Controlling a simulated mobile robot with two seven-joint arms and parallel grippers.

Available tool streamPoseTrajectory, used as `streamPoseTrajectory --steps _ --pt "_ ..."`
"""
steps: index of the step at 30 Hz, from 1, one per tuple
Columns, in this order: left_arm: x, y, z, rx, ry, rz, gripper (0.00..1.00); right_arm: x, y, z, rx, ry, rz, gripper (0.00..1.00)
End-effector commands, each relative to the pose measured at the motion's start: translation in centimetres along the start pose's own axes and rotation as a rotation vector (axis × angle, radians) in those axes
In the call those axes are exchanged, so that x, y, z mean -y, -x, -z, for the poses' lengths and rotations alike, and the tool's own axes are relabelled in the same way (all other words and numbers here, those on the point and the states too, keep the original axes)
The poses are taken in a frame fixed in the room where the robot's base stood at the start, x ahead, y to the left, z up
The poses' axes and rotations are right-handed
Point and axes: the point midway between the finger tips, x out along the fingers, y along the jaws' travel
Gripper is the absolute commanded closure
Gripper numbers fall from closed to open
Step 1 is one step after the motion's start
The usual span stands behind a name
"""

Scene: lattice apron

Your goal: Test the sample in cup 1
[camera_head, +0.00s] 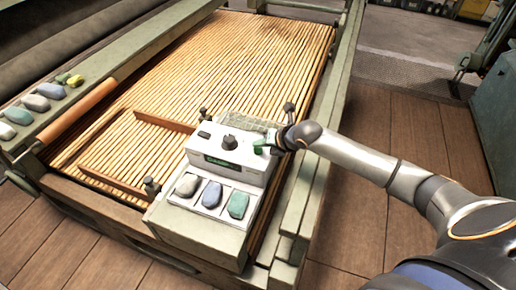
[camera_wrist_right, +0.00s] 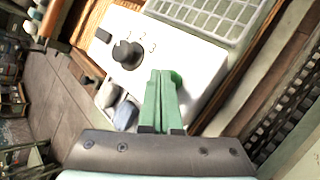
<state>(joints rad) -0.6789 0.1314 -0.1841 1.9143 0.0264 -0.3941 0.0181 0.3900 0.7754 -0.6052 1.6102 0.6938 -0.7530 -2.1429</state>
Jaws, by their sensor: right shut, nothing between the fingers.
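A white tester box (camera_head: 256,172) stands on a pale slab at the near end of the slatted bed. It has a black knob (camera_head: 229,142), also in the wrist view (camera_wrist_right: 127,54), and a dark display with green characters (camera_head: 221,163). In front lie a grey-white sample (camera_head: 187,185), a blue sample (camera_head: 212,194) and a green sample (camera_head: 238,204) in separate compartments; I cannot read which is cup 1. My right gripper (camera_head: 262,143) is shut and empty, its green fingertips at the tester's top. A round green button (camera_wrist_right: 176,77) shows partly behind the fingertips (camera_wrist_right: 160,76); contact is unclear.
A wire grid (camera_head: 235,118) lies behind the tester. Several coloured stones (camera_head: 36,102) line the left rail. Brown wooden bars (camera_head: 112,184) lie on the slats, left of the tester. Pale green frame rails (camera_head: 313,165) run along the right; wooden floor is beyond.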

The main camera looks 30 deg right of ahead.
Motion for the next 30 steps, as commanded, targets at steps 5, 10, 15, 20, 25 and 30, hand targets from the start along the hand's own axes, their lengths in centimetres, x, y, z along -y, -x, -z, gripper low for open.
streamPoseTrajectory --steps 5,10,15,20,25,30 --pt "0.0 0.01 0.01 0.0 0.0 0.0 1.0 -0.03 0.02 -0.03 0.0 0.0 0.0 1.0" --pt "0.0 -0.04 -0.05 0.0 0.0 0.0 1.0 0.02 -0.05 0.03 0.0 0.0 -0.001 1.0" --pt "0.01 -0.12 -0.14 0.0 0.0 0.0 1.0 0.12 -0.2 0.13 0.0 0.0 -0.001 1.0" --pt "0.02 -0.2 -0.22 0.0 0.0 0.0 1.0 0.23 -0.34 0.24 0.0 0.0 -0.001 1.0" --pt "0.02 -0.27 -0.3 0.0 0.0 0.0 1.0 0.34 -0.49 0.35 0.0 0.0 0.0 1.0" --pt "0.03 -0.35 -0.38 0.0 0.0 0.0 1.0 0.46 -0.63 0.47 0.0 0.0 0.0 1.0"
